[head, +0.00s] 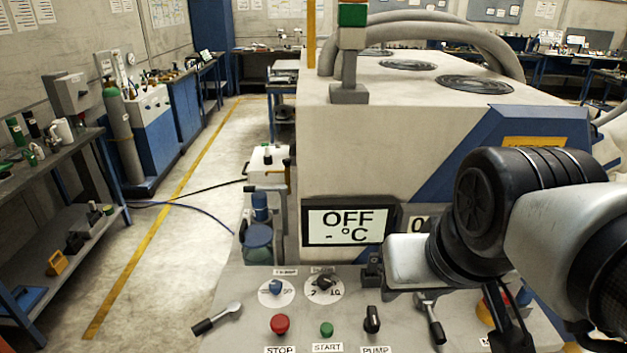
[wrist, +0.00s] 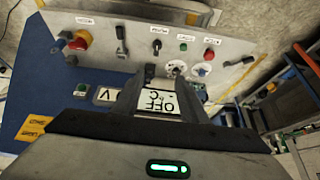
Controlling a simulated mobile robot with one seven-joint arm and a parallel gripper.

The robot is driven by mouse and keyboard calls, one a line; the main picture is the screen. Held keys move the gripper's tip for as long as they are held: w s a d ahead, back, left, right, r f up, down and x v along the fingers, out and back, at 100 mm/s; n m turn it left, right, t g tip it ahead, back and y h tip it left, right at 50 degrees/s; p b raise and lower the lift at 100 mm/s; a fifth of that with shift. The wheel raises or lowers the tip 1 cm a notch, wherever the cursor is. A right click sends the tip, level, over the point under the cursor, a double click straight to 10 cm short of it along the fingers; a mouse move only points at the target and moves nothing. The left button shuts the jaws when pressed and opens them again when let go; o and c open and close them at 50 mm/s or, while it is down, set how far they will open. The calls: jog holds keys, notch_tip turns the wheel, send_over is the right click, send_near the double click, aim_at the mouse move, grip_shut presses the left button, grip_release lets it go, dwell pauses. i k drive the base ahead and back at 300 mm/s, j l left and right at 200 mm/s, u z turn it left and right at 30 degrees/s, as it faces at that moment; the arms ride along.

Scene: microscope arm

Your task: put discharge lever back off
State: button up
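The grey control panel (head: 250,300) carries a lever (head: 217,317) with a black grip at its left end, lying slanted down to the left. A second black-gripped lever (head: 432,320) hangs down below my wrist. I cannot read which one is labelled discharge. The wrist view, seen upside down, shows the left lever (wrist: 240,61) at the right and the other lever (wrist: 121,45) at the left. My gripper (head: 372,268) is above the panel, right of the dials, apart from both levers.
The display (head: 347,226) reads OFF. Two dials, a red stop button (head: 280,324), a green start button (head: 327,329) and a pump switch (head: 372,319) sit between the levers. A red emergency button (wrist: 77,41) is beside the second lever. Space above the panel's left part is free.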

aim_at(234, 310)
jog(key=j+z, duration=0.25)
jog(key=j, duration=0.4)
jog(key=k+j+z, duration=0.2)
jog(key=j, duration=0.4)
jog(key=i, duration=0.1)
